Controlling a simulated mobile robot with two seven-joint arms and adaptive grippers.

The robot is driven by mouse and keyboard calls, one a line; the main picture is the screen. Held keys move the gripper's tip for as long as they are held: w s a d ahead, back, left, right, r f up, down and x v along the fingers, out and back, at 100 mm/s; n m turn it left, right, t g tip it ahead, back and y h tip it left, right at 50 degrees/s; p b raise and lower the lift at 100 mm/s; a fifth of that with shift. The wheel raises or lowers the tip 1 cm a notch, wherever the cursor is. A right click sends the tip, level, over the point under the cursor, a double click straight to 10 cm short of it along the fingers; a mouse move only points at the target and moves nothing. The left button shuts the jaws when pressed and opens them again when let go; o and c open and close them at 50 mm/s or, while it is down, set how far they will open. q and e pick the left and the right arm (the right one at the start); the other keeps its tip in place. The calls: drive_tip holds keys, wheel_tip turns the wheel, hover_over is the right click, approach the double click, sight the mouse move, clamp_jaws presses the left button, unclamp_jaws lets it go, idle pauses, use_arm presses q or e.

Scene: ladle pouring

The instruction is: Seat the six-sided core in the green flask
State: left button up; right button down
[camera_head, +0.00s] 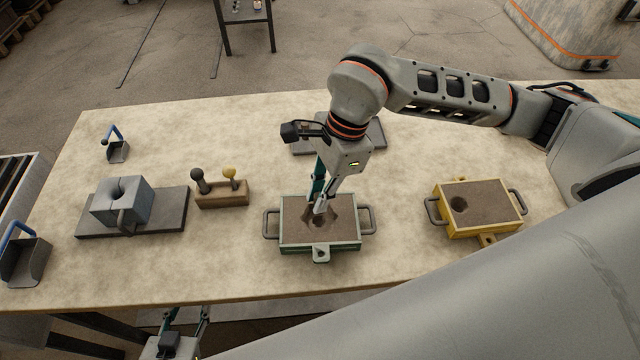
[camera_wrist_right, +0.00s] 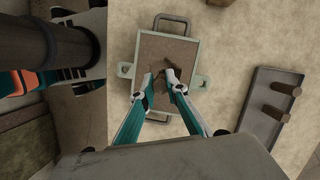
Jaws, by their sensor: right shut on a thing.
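The green flask (camera_head: 341,250) is a sand-filled box with a pale green rim, a handle at each end and a dark hollow in its sand. It also shows in the right wrist view (camera_wrist_right: 184,46). My right gripper (camera_head: 320,207) points down over the hollow, shut on the six-sided core (camera_wrist_right: 162,72). The core is sand-brown and mostly hidden by the fingers; I cannot tell how deep it sits or whether it touches the sand. In the right wrist view my right fingers (camera_wrist_right: 162,80) are over the flask's middle. My left gripper (camera_head: 186,313) is open and empty below the table's front edge.
A yellow flask (camera_head: 482,234) with a round hole stands right. A grey tray (camera_wrist_right: 244,118) with two brown pegs lies behind my right gripper. A grey block (camera_head: 133,203) on a plate, a wooden stand (camera_head: 222,196) with two knobs and blue-handled scoops (camera_head: 118,152) are left.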

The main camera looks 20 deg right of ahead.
drive_tip(key=shift+f+b, duration=1.35)
drive_tip(key=shift+f, duration=1.25)
drive_tip(key=shift+f+b, duration=0.5)
drive_tip(key=c, duration=2.4)
unclamp_jaws()
drive_tip(key=shift+o, duration=0.5)
